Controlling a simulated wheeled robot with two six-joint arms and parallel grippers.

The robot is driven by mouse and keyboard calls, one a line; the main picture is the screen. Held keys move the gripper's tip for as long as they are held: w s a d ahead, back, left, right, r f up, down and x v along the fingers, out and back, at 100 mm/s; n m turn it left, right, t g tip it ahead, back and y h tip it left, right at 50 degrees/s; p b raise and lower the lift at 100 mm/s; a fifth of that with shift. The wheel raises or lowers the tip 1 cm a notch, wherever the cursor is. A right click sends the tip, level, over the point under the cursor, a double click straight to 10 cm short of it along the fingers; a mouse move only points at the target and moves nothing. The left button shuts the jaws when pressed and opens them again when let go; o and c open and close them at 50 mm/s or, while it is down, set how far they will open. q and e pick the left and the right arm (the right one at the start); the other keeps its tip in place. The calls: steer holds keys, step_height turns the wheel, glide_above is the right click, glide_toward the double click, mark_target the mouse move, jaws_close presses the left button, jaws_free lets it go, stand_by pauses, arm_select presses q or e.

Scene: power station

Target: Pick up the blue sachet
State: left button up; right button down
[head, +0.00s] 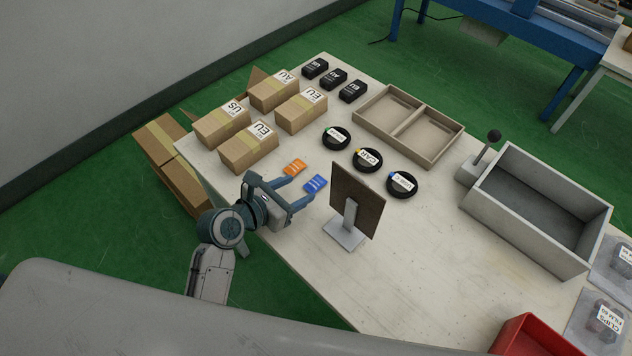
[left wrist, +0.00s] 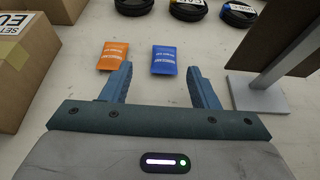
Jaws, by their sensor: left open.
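The blue sachet (head: 315,184) lies flat on the white table, with an orange sachet (head: 295,167) beside it. In the left wrist view the blue sachet (left wrist: 164,60) lies just beyond my fingertips, in line with the gap between them, and the orange sachet (left wrist: 113,55) is to its left. My left gripper (head: 293,190) is open and empty, its fingers pointing at the sachets; it also shows in the left wrist view (left wrist: 160,75). No finger visibly touches the blue sachet. My right gripper is not in view.
A dark panel on a metal stand (head: 356,200) stands close to the right of the blue sachet. Several cardboard boxes (head: 250,148) stand to the left. Black cable coils (head: 368,160) and a divided tray (head: 408,124) lie behind; a grey bin (head: 536,209) is at right.

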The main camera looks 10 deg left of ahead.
mark_target(314, 183)
arm_select(q)
steer(key=x, duration=0.4)
steer(key=shift+d, duration=0.45)
steer(key=shift+w+d+f, duration=0.1)
steer(key=shift+w, duration=0.05)
steer(key=shift+c, duration=0.4)
steer(key=c, duration=1)
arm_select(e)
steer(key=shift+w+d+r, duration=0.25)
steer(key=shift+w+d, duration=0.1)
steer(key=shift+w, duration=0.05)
